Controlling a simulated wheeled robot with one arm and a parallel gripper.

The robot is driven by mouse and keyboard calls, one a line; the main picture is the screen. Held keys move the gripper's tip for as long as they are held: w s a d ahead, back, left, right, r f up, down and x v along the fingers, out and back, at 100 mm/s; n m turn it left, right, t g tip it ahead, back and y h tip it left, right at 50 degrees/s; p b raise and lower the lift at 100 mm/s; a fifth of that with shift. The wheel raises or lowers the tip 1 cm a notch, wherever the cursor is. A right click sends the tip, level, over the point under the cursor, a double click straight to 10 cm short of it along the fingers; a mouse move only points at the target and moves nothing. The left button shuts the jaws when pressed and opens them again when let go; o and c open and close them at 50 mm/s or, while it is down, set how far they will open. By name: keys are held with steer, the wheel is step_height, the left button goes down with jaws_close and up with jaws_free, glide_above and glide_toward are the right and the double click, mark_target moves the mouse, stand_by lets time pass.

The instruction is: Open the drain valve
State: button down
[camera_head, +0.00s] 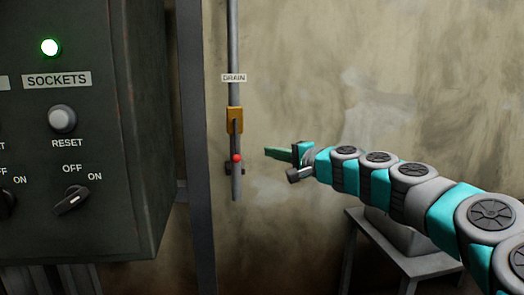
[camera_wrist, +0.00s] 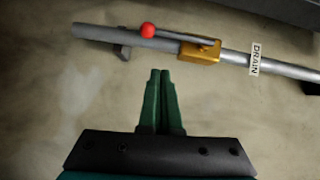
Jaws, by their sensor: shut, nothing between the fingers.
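The drain valve (camera_head: 234,120) has a yellow-orange body on a vertical grey pipe, below a white DRAIN label (camera_head: 233,78). Its thin lever runs down along the pipe and ends in a red ball knob (camera_head: 237,158). In the wrist view the valve body (camera_wrist: 200,52), red knob (camera_wrist: 147,30) and label (camera_wrist: 256,60) lie across the top. My gripper (camera_head: 266,152) is to the right of the knob at about its height, apart from it. In the wrist view its green fingers (camera_wrist: 160,72) are together and empty, pointing toward the pipe.
A dark control cabinet (camera_head: 120,130) stands at the left, with a lit green lamp (camera_head: 50,47), a reset button (camera_head: 62,119) and a rotary switch (camera_head: 72,200). A grey post (camera_head: 196,150) stands between cabinet and pipe. A small grey table (camera_head: 420,264) is at the lower right.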

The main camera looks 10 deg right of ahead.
steer(key=v, duration=0.5)
steer(key=shift+s+d+f, duration=0.1)
steer(key=shift+s+f, duration=0.05)
steer(key=shift+s, duration=0.1)
